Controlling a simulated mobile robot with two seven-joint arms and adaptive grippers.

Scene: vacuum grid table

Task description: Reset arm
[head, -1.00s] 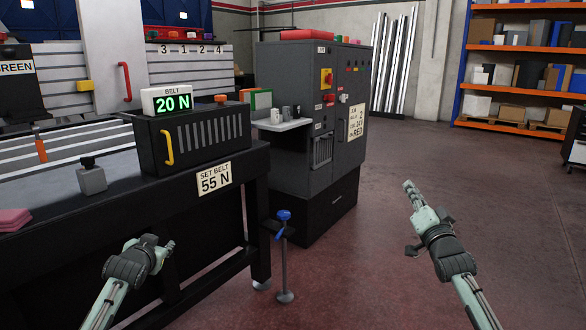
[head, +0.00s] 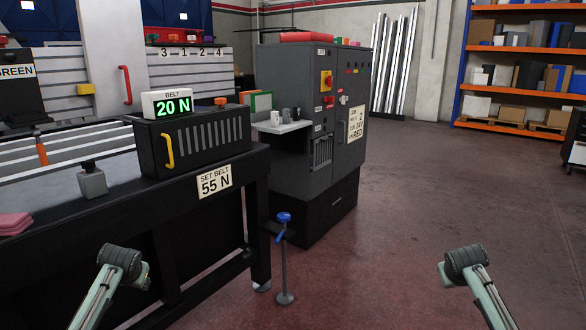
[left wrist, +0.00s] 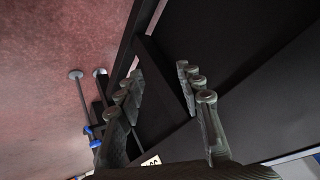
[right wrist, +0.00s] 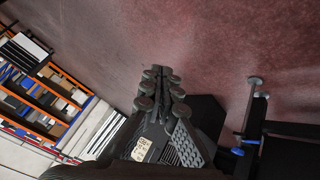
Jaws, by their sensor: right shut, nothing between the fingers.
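My left arm (head: 118,268) comes in at the lower left of the head view, in front of the black table; its fingers are hidden there. In the left wrist view my left gripper (left wrist: 160,85) is open, its fingers wide apart with nothing between them. My right arm (head: 468,270) is at the lower right of the head view over bare floor, its fingers also hidden. In the right wrist view my right gripper (right wrist: 160,75) is shut and empty, its fingertips close together.
The black table (head: 150,230) is at left, with a belt display (head: 167,102) reading 20 N and a "SET BELT 55 N" sign (head: 214,182). A stand with a blue knob (head: 284,218) is beside it. A grey cabinet (head: 320,110) stands behind. The floor at right is clear.

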